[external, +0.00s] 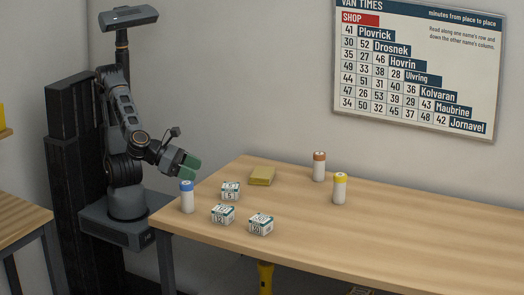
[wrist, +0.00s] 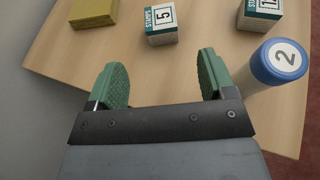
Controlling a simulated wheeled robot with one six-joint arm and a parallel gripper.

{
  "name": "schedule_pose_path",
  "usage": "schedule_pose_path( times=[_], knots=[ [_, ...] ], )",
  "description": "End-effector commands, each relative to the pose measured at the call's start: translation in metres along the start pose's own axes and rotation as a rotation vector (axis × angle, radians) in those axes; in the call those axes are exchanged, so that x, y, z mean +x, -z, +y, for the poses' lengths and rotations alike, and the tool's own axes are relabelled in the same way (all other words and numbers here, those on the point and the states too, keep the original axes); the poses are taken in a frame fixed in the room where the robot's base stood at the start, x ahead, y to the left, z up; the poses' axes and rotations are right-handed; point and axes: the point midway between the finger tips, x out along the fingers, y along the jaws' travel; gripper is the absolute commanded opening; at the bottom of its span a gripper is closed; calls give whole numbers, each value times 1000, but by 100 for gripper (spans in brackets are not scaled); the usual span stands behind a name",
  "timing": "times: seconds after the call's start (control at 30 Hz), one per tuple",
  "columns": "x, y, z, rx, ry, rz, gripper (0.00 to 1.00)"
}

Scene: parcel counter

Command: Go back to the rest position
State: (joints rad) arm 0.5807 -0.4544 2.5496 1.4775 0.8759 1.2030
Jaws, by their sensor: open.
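My gripper (external: 188,167) is at the left end of the counter in the external view, raised above the counter's edge. In the wrist view its two green fingers (wrist: 162,85) are spread apart with nothing between them. Its arm is folded close to my column. A white cylinder with a blue top (external: 187,197) stands upright just below the gripper.
Several stamp boxes (external: 230,191) stand on the wooden counter (external: 420,230), near its left end. A yellow-tan block (external: 262,176) lies behind them. Cylinders with an orange top (external: 319,167) and a yellow top (external: 340,188) stand farther right. The counter's right part is clear.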

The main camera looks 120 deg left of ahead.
Motion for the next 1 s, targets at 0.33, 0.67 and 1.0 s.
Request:
schedule_pose_path(
  times=[0.33,0.67,1.0],
  knots=[
    [-3,-10,36,-393,-155,127,76],
    [-42,-16,91,-1731,-734,341,76],
    [-70,-31,82,-2502,-1139,368,76]
  ],
)
